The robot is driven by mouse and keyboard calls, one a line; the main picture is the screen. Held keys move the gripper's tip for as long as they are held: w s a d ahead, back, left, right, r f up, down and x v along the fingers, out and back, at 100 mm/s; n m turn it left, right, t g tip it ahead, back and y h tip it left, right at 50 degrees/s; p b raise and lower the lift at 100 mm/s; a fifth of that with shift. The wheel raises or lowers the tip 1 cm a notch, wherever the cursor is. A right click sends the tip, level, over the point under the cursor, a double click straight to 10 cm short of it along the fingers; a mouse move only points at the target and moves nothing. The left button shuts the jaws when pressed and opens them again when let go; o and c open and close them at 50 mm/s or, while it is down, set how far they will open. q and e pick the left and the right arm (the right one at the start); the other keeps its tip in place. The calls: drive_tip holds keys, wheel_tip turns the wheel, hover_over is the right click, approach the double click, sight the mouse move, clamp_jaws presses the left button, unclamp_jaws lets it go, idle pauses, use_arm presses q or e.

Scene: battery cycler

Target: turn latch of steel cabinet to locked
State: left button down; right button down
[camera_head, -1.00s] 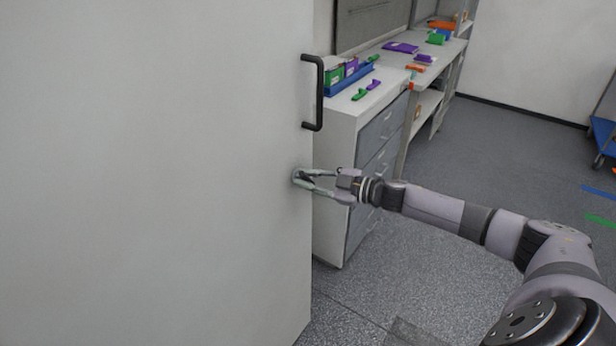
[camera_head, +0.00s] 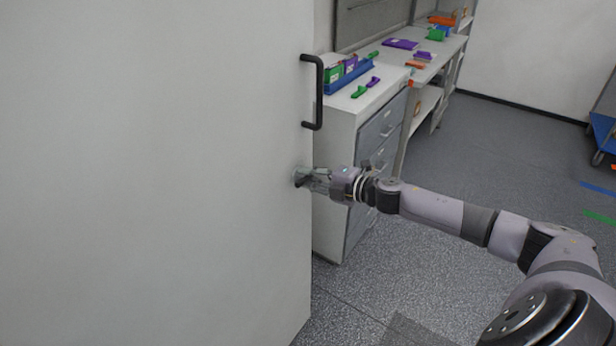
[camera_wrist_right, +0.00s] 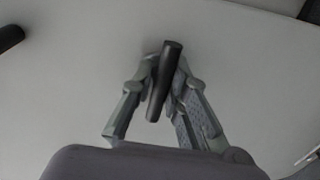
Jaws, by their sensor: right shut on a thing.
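The steel cabinet (camera_head: 150,170) fills the left of the head view with its plain pale door. Its latch (camera_wrist_right: 166,78) is a short dark bar in the right wrist view, slightly tilted from that picture's vertical. My right gripper (camera_head: 303,178) is at the door's right edge, below the handle, with its fingers shut on the latch. In the right wrist view the fingertips (camera_wrist_right: 164,68) close around the bar from both sides. In the head view the fingers mostly hide the latch. My left gripper is not in view.
A black door handle (camera_head: 319,92) stands out just above the right gripper. A white drawer unit (camera_head: 335,190) with a blue bin (camera_head: 349,78) stands behind the door edge. Grey floor (camera_head: 480,150) to the right is open, with a blue cart (camera_head: 604,132) at the far right.

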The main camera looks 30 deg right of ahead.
drive_tip(key=shift+f+n, duration=0.15)
drive_tip(key=shift+n, duration=0.45)
drive_tip(key=c, duration=1.8)
unclamp_jaws()
drive_tip(key=shift+a, duration=0.1)
drive_tip(key=shift+c, duration=0.2)
drive_tip(key=v, duration=1.2)
drive_tip(key=shift+a, duration=0.15)
